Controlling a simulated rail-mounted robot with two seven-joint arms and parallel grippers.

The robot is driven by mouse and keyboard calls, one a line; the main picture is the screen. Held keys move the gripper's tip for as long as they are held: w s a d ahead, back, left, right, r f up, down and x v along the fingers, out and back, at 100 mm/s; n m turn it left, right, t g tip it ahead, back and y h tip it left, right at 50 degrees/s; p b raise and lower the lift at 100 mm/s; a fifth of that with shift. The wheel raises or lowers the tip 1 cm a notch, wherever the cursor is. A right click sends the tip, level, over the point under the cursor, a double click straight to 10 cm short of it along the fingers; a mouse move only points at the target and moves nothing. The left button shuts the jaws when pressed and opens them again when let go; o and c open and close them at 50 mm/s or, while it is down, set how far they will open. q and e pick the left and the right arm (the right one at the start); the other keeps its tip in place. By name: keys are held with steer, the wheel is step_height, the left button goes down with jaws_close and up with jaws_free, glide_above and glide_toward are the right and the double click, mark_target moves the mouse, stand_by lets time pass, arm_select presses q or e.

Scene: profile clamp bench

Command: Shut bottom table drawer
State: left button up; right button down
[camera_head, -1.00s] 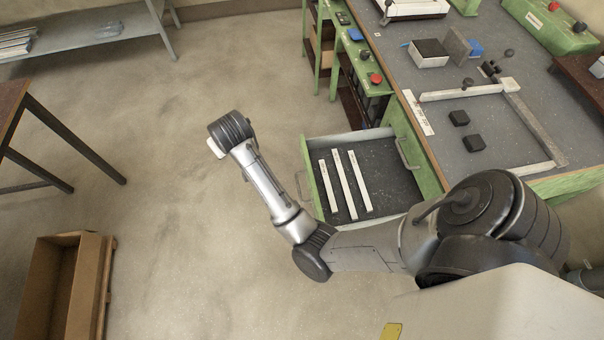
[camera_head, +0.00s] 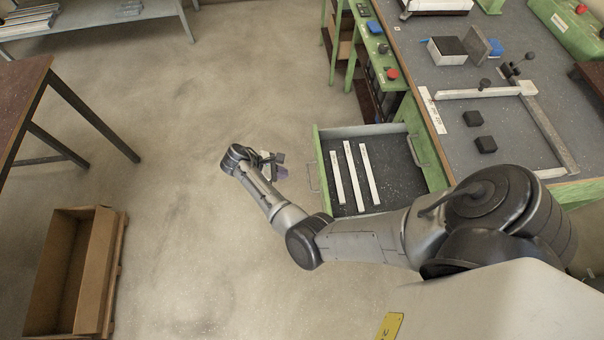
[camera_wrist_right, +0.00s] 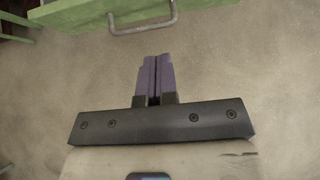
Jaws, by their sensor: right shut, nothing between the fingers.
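The bottom table drawer (camera_head: 321,152) stands pulled out to the left of the green workbench in the head view. Several narrow white strips (camera_head: 356,173) lie on its dark floor. Its front bears a metal bar handle (camera_head: 311,178). In the right wrist view the green drawer front (camera_wrist_right: 88,12) and its handle (camera_wrist_right: 144,24) show at the top edge. My right gripper (camera_head: 278,164) is outside the drawer, left of its front and apart from it. Its purple fingers (camera_wrist_right: 156,62) are shut and empty, pointing toward the handle. My left gripper is not in view.
The workbench top (camera_head: 440,70) carries a clamp frame (camera_head: 545,130) and small dark blocks (camera_head: 478,131). A closed drawer's handle (camera_head: 413,151) sits above the open drawer. A cardboard box (camera_head: 70,270) stands at lower left. The floor (camera_head: 180,200) left of the drawer is clear.

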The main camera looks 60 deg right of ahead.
steer(key=b, duration=0.2)
glide_above(310, 185)
steer(key=w+a, duration=0.2)
step_height(310, 185, down, 6)
steer(key=shift+s+d+f, duration=0.15)
steer(key=shift+s+d, duration=0.35)
steer(key=shift+s+d+f, duration=0.15)
steer(key=shift+s+d, duration=0.3)
steer(key=shift+s, duration=0.05)
steer(key=shift+s+d, duration=0.45)
steer(key=shift+s, duration=0.15)
